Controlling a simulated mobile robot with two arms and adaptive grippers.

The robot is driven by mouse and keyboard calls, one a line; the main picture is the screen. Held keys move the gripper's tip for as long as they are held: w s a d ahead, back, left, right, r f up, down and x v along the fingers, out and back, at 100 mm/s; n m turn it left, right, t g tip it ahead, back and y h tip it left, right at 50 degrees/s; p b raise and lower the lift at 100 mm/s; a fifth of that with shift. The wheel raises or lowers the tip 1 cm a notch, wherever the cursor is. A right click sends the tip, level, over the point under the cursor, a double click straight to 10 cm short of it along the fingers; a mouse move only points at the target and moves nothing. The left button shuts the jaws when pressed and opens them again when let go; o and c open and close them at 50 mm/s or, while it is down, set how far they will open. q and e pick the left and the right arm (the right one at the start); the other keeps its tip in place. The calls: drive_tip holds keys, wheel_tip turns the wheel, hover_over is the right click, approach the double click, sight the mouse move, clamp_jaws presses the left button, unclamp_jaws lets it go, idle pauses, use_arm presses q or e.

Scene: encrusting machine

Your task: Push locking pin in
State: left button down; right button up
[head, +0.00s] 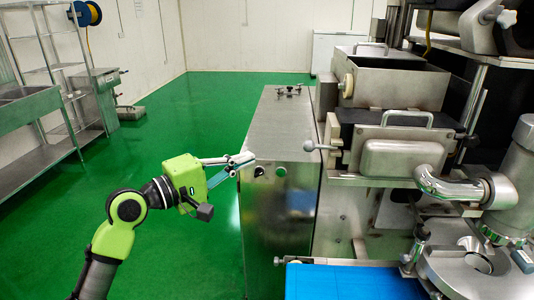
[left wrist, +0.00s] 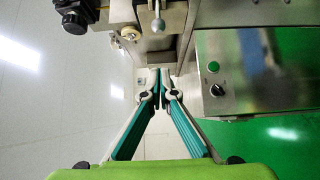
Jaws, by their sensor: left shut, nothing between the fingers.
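A ball-ended metal rod (head: 310,146) sticks out to the left from the machine's side; it also shows at the top of the left wrist view (left wrist: 158,26). A cream round knob (head: 347,85) sits on the side of the upper hopper and shows in the left wrist view (left wrist: 128,34). I cannot tell which of these is the locking pin. My left gripper (head: 248,160) is shut and empty, at the upper left corner of the steel cabinet, left of the rod and apart from it. Its fingertips meet in the left wrist view (left wrist: 160,72). My right gripper is out of view.
The steel cabinet (head: 275,215) with buttons on its front stands between my left arm and the machine. A blue conveyor belt (head: 350,284) lies at the bottom. A steel rack (head: 60,70) stands at the left. The green floor left of the cabinet is clear.

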sight(321, 147)
use_arm(q)
drive_tip(key=s+d+p+x, duration=0.2)
drive_tip(key=p+x, duration=0.2)
drive_tip(key=x, duration=0.8)
drive_tip(key=shift+f, duration=0.1)
